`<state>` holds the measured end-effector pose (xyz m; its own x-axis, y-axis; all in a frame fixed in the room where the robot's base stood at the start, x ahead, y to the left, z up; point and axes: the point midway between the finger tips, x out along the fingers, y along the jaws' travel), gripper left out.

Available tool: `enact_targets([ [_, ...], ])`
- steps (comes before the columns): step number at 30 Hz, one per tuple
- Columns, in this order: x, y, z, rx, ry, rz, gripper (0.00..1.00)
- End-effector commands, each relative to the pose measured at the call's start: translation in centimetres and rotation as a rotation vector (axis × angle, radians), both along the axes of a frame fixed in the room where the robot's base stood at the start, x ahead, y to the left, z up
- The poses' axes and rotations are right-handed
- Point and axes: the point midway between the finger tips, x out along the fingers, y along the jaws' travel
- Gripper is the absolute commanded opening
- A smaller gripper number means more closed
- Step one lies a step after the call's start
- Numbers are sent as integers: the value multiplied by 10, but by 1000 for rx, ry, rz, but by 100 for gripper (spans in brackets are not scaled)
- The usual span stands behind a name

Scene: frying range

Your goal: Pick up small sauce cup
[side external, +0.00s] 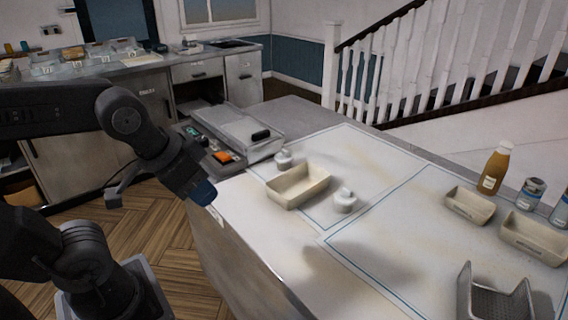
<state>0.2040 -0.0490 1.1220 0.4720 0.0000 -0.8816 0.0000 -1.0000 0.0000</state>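Two small white cups, which look like lidded sauce cups, stand upright on the white counter. One cup (283,159) is behind the beige rectangular tray (285,199). The other cup (345,202) is just right of the tray, near its right end. My gripper (216,214) is at the end of the dark arm, at the counter's left edge, left of the tray and apart from both cups. It points down and to the right. Its fingers are too small and unclear to show whether they are open or shut.
A grey appliance (240,128) sits behind the tray. On the right are two beige containers (470,205) (535,238), a sauce bottle (495,168), small jars (530,192) and a metal basket (495,300). The counter's middle is clear.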

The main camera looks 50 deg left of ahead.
Motion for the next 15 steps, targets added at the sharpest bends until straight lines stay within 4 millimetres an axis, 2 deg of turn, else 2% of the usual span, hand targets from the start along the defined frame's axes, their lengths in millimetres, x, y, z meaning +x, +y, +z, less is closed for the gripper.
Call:
enact_targets([
  [2,0,0,0,0,0,0,37],
  [15,0,0,0,0,0,0,79],
])
